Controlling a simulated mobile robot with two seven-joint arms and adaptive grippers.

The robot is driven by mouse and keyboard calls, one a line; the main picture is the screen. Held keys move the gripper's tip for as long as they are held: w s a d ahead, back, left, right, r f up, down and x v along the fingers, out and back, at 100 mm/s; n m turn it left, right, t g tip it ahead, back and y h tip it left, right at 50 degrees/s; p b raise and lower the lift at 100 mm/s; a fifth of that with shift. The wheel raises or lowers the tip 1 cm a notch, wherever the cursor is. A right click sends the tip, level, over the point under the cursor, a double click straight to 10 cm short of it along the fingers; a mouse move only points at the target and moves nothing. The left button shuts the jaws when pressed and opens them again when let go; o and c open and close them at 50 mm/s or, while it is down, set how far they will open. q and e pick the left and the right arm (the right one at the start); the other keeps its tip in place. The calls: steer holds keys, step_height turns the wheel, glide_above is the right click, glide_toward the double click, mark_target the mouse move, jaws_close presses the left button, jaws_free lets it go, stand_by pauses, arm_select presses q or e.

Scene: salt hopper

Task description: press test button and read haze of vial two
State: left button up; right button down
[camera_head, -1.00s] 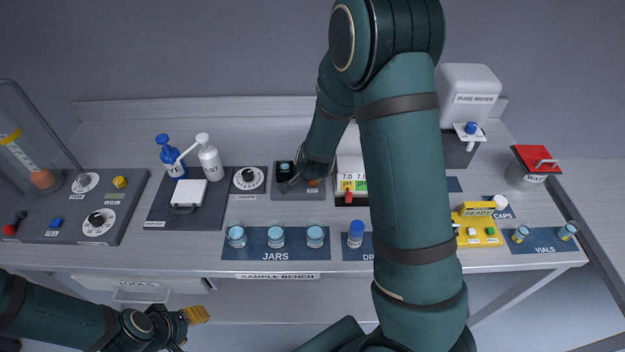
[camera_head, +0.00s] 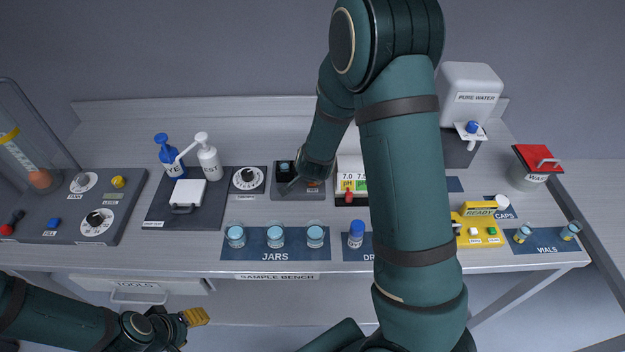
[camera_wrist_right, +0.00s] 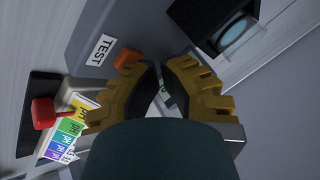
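My right arm crosses the head view down to a dark grey test unit (camera_head: 282,193). My right gripper (camera_wrist_right: 164,72) is low over it, its two fingertips close together with a narrow gap between them and nothing held. The orange button (camera_wrist_right: 127,57), beside the TEST label (camera_wrist_right: 101,49), is at the left fingertip, partly covered; I cannot tell whether they touch. A glass vessel (camera_wrist_right: 237,32) sits in the unit's black well. The display is mostly hidden behind the fingers. Two vials (camera_head: 522,234) (camera_head: 570,231) stand on the VIALS mat. My left gripper (camera_head: 196,316) is below the bench's front edge.
Right of the unit, a pH chart (camera_head: 354,183) and red-topped item (camera_wrist_right: 43,113) stand close by. Three jars (camera_head: 276,236) stand in front on a blue mat. A yellow READY device (camera_head: 478,230) is right of my arm. A dial (camera_head: 248,178) is left of the unit.

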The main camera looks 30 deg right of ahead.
steer(key=shift+r, duration=0.1)
steer(key=shift+r+p, duration=0.9)
step_height(320, 180, up, 5)
steer(key=p, duration=0.4)
stand_by(0.4)
stand_by(0.5)
